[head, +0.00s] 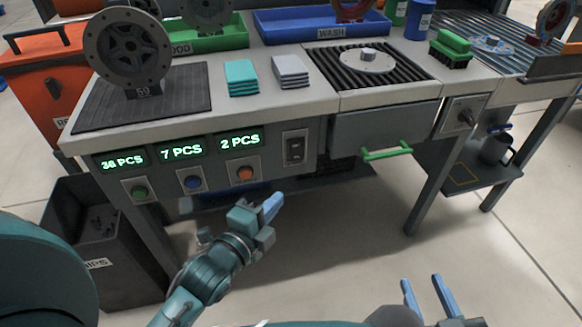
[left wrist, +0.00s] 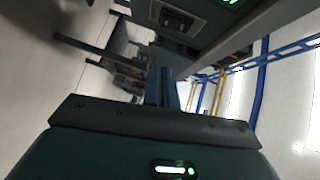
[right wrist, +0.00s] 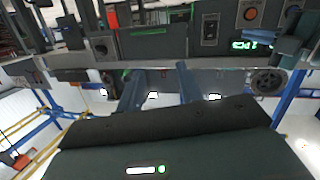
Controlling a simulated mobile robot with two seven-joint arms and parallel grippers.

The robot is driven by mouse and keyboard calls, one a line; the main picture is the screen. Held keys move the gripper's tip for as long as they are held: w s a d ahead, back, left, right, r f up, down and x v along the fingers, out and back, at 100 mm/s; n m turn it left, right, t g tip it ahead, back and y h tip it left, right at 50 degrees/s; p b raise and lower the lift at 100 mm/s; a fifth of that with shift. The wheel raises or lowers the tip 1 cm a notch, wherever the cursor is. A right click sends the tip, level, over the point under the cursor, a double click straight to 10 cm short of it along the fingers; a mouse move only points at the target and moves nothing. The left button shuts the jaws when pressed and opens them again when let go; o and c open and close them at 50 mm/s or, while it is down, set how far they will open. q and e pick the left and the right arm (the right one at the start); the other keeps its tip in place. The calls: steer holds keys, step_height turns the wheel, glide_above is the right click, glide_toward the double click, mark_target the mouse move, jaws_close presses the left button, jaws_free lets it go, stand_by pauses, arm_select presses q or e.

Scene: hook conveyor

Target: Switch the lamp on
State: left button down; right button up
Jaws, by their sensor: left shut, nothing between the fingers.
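A dark rocker switch (head: 294,148) sits in a plate on the bench's front panel, right of the displays and buttons. It also shows at the top of the left wrist view (left wrist: 178,20) and in the right wrist view (right wrist: 210,30). I cannot tell its position. No lamp is clearly visible. My left gripper (head: 274,206) is shut and empty, below and slightly left of the switch, apart from the panel. Its fingers also show in the left wrist view (left wrist: 165,92). My right gripper (head: 421,282) is open and empty, low at the front right, away from the bench.
Green (head: 140,191), blue (head: 193,183) and orange (head: 245,174) buttons line the panel left of the switch. A drawer with a green handle (head: 386,153) protrudes on the right. A rotary knob (head: 466,117) sits further right. A dark bin (head: 92,240) stands left. Floor before the bench is clear.

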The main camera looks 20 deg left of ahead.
arm_select(q)
steer(key=shift+s+r, duration=0.1)
arm_select(e)
steer(key=shift+s, duration=0.1)
arm_select(q)
steer(key=b, duration=0.3)
glide_toward(302, 158)
steer(key=w+d, duration=0.3)
steer(key=shift+w+a+f+b, duration=0.15)
steer(key=shift+w+a+b, duration=0.1)
steer(key=shift+w+a, duration=0.35)
steer(key=shift+w+a+f+b, duration=0.15)
steer(key=shift+w+a+b, duration=0.2)
steer(key=shift+w, duration=0.35)
arm_select(e)
steer(key=shift+s+a+r+n+t+y, duration=0.1)
steer(key=shift+a+n+t+y, duration=0.4)
steer(key=shift+y, duration=0.2)
steer(key=shift+a+r+n+t+y, duration=0.1)
steer(key=shift+a+n+t+y, duration=0.25)
steer(key=shift+t+y, duration=0.3)
steer(key=shift+d, duration=0.1)
